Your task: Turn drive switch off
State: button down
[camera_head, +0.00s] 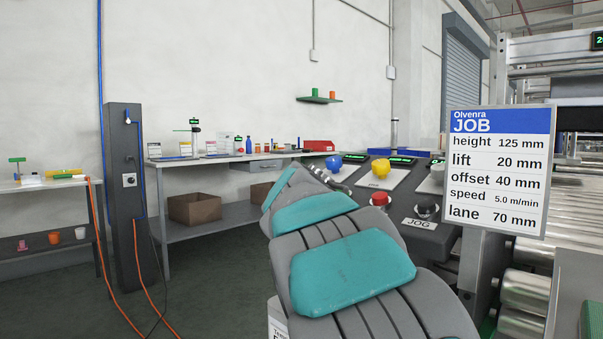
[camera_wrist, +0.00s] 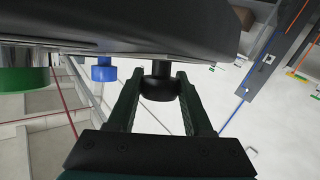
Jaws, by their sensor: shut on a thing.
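In the wrist view a black knob (camera_wrist: 160,88) on a short stem sticks out from a dark panel edge (camera_wrist: 130,25). My gripper (camera_wrist: 159,80) has one finger on each side of the knob and is shut on it. No label is readable on the knob there, so I cannot tell its setting. In the head view my grey and teal arm reaches to the control console (camera_head: 400,225) and hides the gripper and the held knob. A black JOG knob (camera_head: 427,207) and a red button (camera_head: 380,198) show to the right of my arm.
A blue knob (camera_head: 333,163) and a yellow knob (camera_head: 380,168) stand further back on the console. A job sign (camera_head: 499,172) and rollers (camera_head: 525,290) are at right. A workbench (camera_head: 230,158) and a dark post (camera_head: 124,200) stand left, with open floor before them.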

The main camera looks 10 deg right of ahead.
jog(key=shift+r+n+y+p, duration=0.25)
jog(key=shift+n+y+p, duration=0.45)
jog(key=shift+y+p, duration=0.3)
jog(key=shift+f, duration=0.1)
jog(key=shift+f+p, duration=0.15)
jog(key=shift+p, duration=0.2)
jog(key=shift+c, duration=1.5)
grip_release()
jog(key=shift+s, duration=0.1)
jog(key=s+r, duration=0.1)
jog(key=s, duration=0.6)
jog(key=shift+s+a, duration=0.25)
jog(key=shift+a, duration=0.1)
